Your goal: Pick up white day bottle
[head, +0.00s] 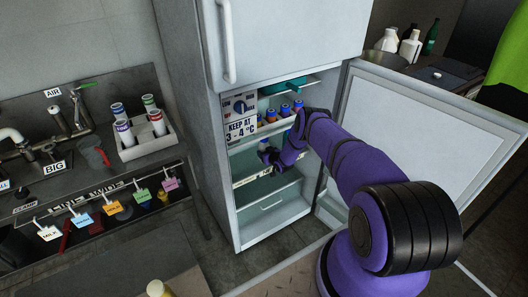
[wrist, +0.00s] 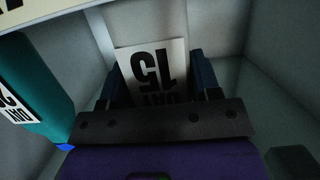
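A white label reading "DAY 15", upside down in the wrist view (wrist: 155,72), stands between the fingers of my gripper (wrist: 155,88). It looks like the face of a white bottle, whose outline is mostly hidden. The fingers lie close along both sides of it; I cannot tell whether they touch. In the head view my gripper (head: 268,152) reaches into the open fridge below the upper shelf, and my arm hides part of the inside.
A teal object (wrist: 30,85) with a white label stands close on the left in the wrist view. Several blue-capped bottles (head: 284,111) stand on the fridge shelf above my gripper. The fridge door (head: 415,125) is open on the right.

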